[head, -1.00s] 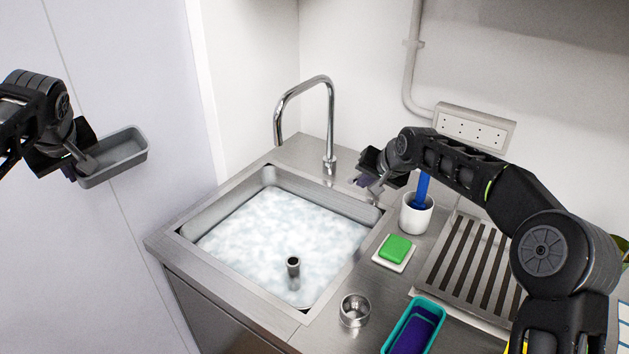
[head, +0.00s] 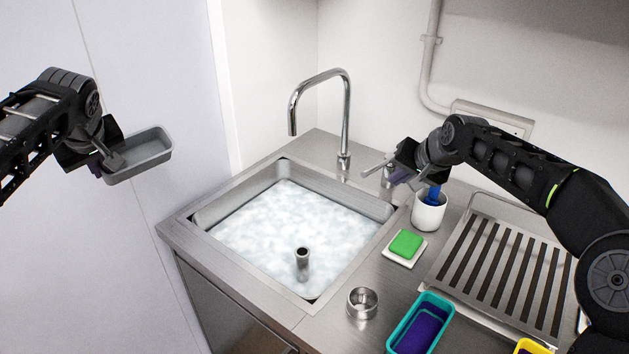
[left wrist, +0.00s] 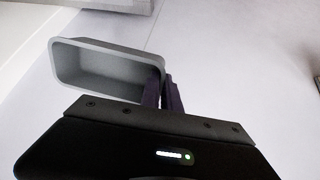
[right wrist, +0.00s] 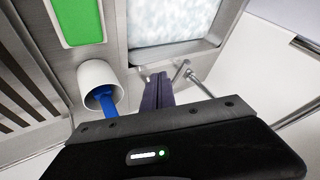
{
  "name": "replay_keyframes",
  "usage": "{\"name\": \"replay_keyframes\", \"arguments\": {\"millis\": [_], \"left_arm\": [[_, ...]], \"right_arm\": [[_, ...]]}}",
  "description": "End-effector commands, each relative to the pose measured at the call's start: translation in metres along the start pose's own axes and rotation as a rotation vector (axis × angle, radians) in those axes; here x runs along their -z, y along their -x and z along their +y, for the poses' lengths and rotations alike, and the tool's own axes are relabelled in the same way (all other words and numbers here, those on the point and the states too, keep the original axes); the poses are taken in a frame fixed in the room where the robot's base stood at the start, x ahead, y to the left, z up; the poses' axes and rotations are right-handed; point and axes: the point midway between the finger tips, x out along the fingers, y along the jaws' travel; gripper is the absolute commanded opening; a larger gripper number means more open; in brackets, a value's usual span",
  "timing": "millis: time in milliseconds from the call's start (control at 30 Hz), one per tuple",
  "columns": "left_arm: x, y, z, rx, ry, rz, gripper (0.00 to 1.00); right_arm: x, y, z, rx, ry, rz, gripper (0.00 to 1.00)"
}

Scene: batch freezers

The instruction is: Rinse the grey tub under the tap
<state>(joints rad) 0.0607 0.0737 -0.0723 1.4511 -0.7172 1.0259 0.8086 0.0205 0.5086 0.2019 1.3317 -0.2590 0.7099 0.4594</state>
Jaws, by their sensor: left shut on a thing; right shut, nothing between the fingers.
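The grey tub (head: 140,158) hangs upright in the air left of the sink, its open top up. My left gripper (head: 112,160) is shut on its near left wall; the tub also shows in the left wrist view (left wrist: 95,72). The tall chrome tap (head: 346,115) stands at the sink's back edge, and no stream shows from its spout. A metal lever (head: 375,168) on a short post stands right of the tap. My right gripper (head: 396,180) is shut and empty beside the lever; whether they touch is unclear. The sink (head: 205,215) holds foamy water with an upright pipe (head: 302,262).
Right of the sink are a white cup (head: 428,212) with a blue-handled tool, a green sponge (head: 405,243) on a white dish, a metal ring (head: 362,302), teal tub (head: 440,310) and slatted drainer (head: 480,265). Space between grey tub and sink is clear.

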Motion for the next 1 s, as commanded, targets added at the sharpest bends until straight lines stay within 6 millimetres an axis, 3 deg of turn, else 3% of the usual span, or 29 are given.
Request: {"name": "replay_keyframes", "arguments": {"millis": [100,233,667,833,1000], "left_arm": [[-0.005,-0.006,-0.001,0.000,0.000,0.001,0.00],[-0.006,-0.008,-0.001,-0.001,0.000,0.001,0.00],[-0.006,-0.008,-0.001,-0.001,0.000,0.001,0.00],[0.001,0.001,0.000,-0.001,0.000,0.001,0.00],[0.017,0.023,0.003,-0.001,0.000,0.001,0.00]], "right_arm": [[-0.002,0.023,-0.001,0.000,0.000,0.004,0.00],[-0.003,0.039,-0.003,-0.001,-0.001,0.002,0.00],[-0.003,0.046,-0.004,-0.001,-0.001,0.000,0.00],[0.002,0.054,-0.009,-0.001,-0.001,0.001,0.00],[0.015,0.075,-0.021,-0.001,-0.001,0.001,0.00]]}}
